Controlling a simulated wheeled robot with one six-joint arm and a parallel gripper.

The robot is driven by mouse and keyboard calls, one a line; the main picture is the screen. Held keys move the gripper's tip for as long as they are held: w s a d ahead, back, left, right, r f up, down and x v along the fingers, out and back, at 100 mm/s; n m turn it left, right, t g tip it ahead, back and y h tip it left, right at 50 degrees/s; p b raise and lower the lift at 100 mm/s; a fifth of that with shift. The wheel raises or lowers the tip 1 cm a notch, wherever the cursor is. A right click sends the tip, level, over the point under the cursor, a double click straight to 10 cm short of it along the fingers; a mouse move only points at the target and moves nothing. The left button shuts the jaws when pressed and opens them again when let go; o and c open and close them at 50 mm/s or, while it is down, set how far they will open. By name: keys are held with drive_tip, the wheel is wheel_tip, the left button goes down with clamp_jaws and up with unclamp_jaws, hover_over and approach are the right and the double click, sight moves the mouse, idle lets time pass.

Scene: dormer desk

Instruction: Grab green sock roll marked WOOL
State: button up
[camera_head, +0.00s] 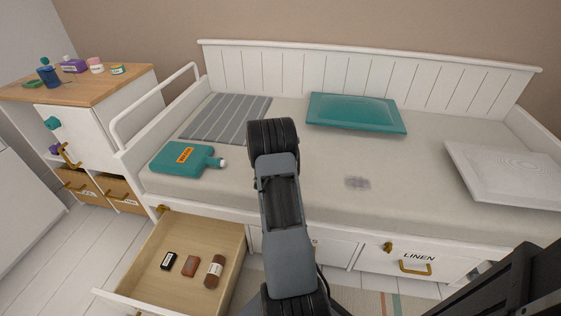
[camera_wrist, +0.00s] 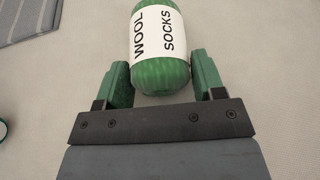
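The green sock roll (camera_wrist: 160,72), with a white label reading WOOL SOCKS, lies on the pale mattress in the wrist view. My gripper (camera_wrist: 163,72) is open, with one green finger on each side of the roll's near end. Only narrow gaps show between fingers and roll; I cannot tell whether either finger touches it. The roll's far end is cut off by the top of the wrist view. In the head view my arm hides both the roll and the gripper.
A teal bottle-shaped item (camera_head: 184,159) and grey striped cloth (camera_head: 228,118) lie left on the bed (camera_head: 300,185). A teal cushion (camera_head: 356,113) and white pillow (camera_head: 508,173) lie farther right. An open drawer (camera_head: 205,232) below holds small items.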

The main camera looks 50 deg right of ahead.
drive_tip(key=c, duration=0.6)
drive_tip(key=shift+r, duration=0.1)
